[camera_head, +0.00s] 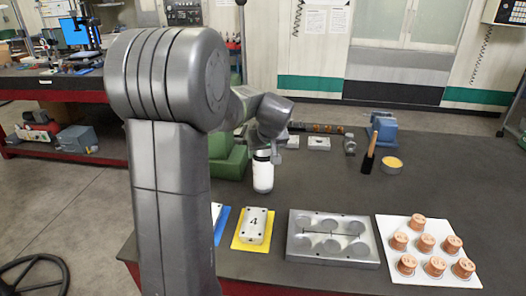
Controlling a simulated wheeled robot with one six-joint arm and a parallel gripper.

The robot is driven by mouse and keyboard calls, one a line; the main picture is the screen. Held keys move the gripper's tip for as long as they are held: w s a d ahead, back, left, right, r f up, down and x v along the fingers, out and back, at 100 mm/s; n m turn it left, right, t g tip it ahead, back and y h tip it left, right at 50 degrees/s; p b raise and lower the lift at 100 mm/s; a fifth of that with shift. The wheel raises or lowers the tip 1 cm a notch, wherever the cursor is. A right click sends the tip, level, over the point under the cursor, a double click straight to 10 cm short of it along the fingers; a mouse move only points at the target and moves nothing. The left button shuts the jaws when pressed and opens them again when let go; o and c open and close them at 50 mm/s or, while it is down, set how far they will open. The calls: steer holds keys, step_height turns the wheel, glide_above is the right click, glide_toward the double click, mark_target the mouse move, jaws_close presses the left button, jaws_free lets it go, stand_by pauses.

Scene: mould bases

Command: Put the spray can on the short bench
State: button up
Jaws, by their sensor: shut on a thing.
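My gripper (268,150) is in the middle of the view, over the dark-topped bench in front of me. It is shut on a white spray can (263,177), which hangs upright below my wrist. The jaws are small and partly hidden by my wrist. I cannot tell how far the can is above the bench top. Two benches show: the dark-topped one (440,165) in front, and another with a red frame (60,96) at the left back. I cannot tell which is the short bench.
A grey mould base (333,256) with round cavities, a white board (390,222) with several copper pieces and a numbered block (255,224) on a yellow mat line the near edge. A brush (369,152), a tin (391,164) and a blue vise (384,130) stand farther back.

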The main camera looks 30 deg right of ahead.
steer(key=shift+f, duration=0.1)
steer(key=shift+f, duration=0.15)
steer(key=o, duration=1.6)
steer(key=v, duration=1.2)
steer(key=shift+b, duration=0.4)
